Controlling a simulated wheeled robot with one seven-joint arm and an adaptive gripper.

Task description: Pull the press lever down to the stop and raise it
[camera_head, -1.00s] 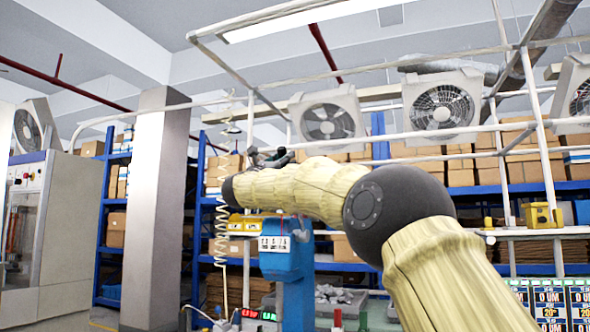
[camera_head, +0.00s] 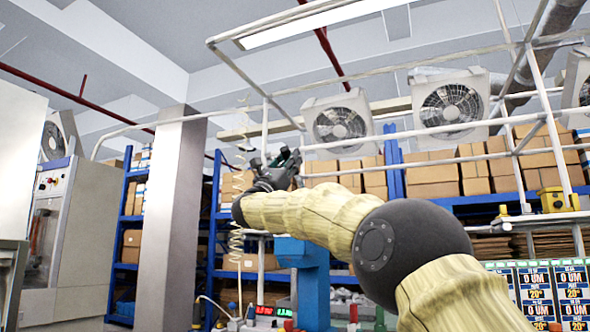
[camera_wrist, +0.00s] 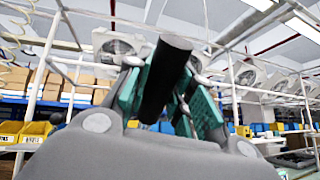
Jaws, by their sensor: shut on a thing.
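The press lever's black round handle (camera_wrist: 166,72) shows in the wrist view, tilted, between the green finger pads. My gripper (camera_wrist: 168,98) is shut on it. In the head view my gripper (camera_head: 282,168) is small and dark, held above the blue press (camera_head: 311,285). My arm hides the press's upper front, and the rest of the lever cannot be made out.
Blue racks with cardboard boxes (camera_head: 432,172) and white wall fans (camera_head: 449,105) stand behind. A pale pillar (camera_head: 168,220) and a cabinet (camera_head: 85,235) are on the left. White frame bars cross overhead.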

